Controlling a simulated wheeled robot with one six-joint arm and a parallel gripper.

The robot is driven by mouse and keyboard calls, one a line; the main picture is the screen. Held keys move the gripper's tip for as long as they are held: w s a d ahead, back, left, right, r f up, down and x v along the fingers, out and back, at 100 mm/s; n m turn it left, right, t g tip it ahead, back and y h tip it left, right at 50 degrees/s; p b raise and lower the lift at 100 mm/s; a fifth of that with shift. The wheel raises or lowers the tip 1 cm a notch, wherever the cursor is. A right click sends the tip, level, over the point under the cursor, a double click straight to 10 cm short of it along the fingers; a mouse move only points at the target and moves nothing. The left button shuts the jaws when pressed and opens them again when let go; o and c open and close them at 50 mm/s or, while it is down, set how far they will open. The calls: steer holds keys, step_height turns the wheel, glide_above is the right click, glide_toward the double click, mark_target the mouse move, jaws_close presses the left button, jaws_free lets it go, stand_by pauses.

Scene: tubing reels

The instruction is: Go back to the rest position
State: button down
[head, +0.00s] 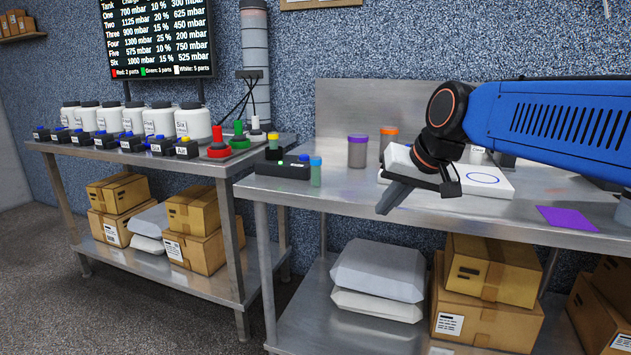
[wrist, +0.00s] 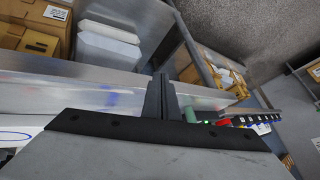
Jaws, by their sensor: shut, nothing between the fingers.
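My gripper (head: 383,211) hangs from the end of my blue arm, above and just in front of the front edge of the right-hand metal table (head: 340,198). Its dark fingers are shut with nothing between them. In the wrist view the fingers (wrist: 161,82) also show together and empty, pointing towards the table edge. The arm reaches in from the right and hides part of a white device (head: 490,183) on the table. No tubing reel can be made out.
A purple-lidded jar (head: 358,152), a small blue-capped vial (head: 316,172) and a black box (head: 285,167) stand left of my gripper. A purple sheet (head: 566,218) lies to the right. The left table holds several white bottles (head: 193,122).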

steer(key=s+d+f+h, duration=0.1)
steer(key=s+d+f, duration=0.3)
steer(key=s+f, duration=0.2)
steer(key=s+d+f+g+h, duration=0.1)
steer(key=s+d+f, duration=0.4)
steer(key=s+f, duration=0.2)
steer(key=s+d+f+h, duration=0.1)
steer(key=s+d+f, duration=0.4)
steer(key=s, duration=0.5)
step_height(320, 180, down, 2)
steer(key=shift+s+f, duration=0.1)
steer(key=shift+s, duration=0.05)
